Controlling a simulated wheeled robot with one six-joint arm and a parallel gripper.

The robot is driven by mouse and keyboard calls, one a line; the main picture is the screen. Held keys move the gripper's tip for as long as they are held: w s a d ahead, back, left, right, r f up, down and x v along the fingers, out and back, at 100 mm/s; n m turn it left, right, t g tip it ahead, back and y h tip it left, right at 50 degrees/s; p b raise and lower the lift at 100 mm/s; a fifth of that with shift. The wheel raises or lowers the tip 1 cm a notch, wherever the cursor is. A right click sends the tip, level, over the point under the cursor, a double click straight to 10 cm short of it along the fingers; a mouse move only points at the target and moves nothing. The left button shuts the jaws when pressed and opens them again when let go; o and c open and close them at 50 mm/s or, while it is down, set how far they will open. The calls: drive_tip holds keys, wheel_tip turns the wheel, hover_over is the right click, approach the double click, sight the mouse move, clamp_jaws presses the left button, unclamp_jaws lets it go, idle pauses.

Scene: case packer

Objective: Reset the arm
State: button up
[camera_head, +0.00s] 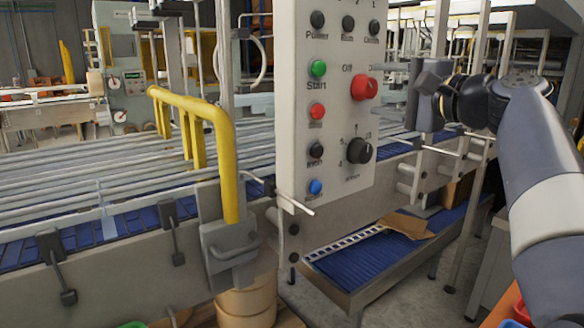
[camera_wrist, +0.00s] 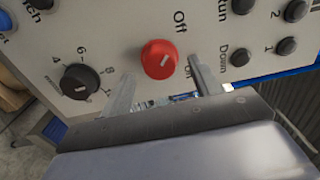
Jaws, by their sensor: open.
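The control panel (camera_head: 328,200) is a light grey upright plate in the middle of the head view. A red rotary knob (camera_head: 364,87) sits on its upper right part, with an "Off" label near it. The knob also shows in the wrist view (camera_wrist: 159,58), between my two fingers. My gripper (camera_head: 388,80) is open at the panel's right side, its fingers pointing toward the red knob. In the wrist view my gripper (camera_wrist: 161,72) holds nothing, with one finger on each side of the knob. I cannot tell whether the fingers touch it. A finger partly covers the label at its lower right.
The panel also has a green Start button (camera_head: 318,68), a red button (camera_head: 317,111), a blue button (camera_head: 315,187) and a black dial (camera_head: 359,151). A yellow rail (camera_head: 205,110) stands left over the roller conveyor. A blue belt (camera_head: 375,262) with cardboard runs below right.

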drive_tip(key=shift+x, duration=1)
drive_tip(key=shift+s+d, duration=0.1)
